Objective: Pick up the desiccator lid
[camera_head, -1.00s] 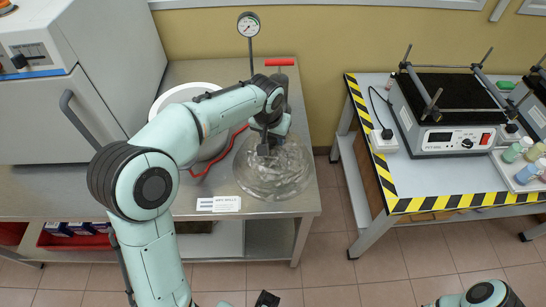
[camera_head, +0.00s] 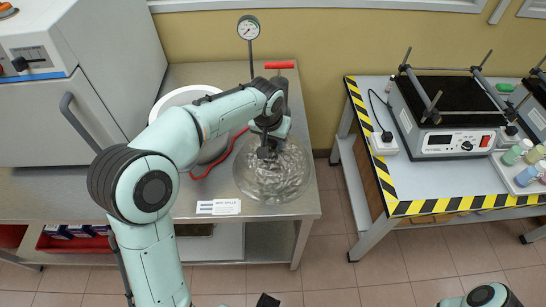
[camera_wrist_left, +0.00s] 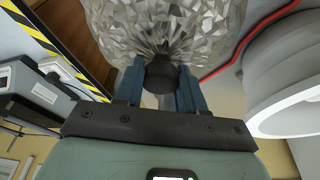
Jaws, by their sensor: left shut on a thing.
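The desiccator lid (camera_head: 285,182) is a clear, faceted glass dome near the right end of the steel bench. My left gripper (camera_head: 266,152) is above its middle. In the left wrist view, the blue fingers of the left gripper (camera_wrist_left: 160,88) are shut on the dark knob (camera_wrist_left: 161,72) of the lid (camera_wrist_left: 205,30). I cannot tell whether the lid is resting or slightly raised. The vessel under it cannot be made out. Of my right arm, an arm part shows at the bottom right; its jaws cannot be made out.
A white round vessel (camera_head: 178,98) and a red hose (camera_head: 205,170) are left of the lid. A gauge (camera_head: 248,27) and a red-handled device (camera_head: 279,65) stand behind. A label card (camera_head: 218,207) lies in front. A gap separates the bench from the striped table (camera_head: 440,203).

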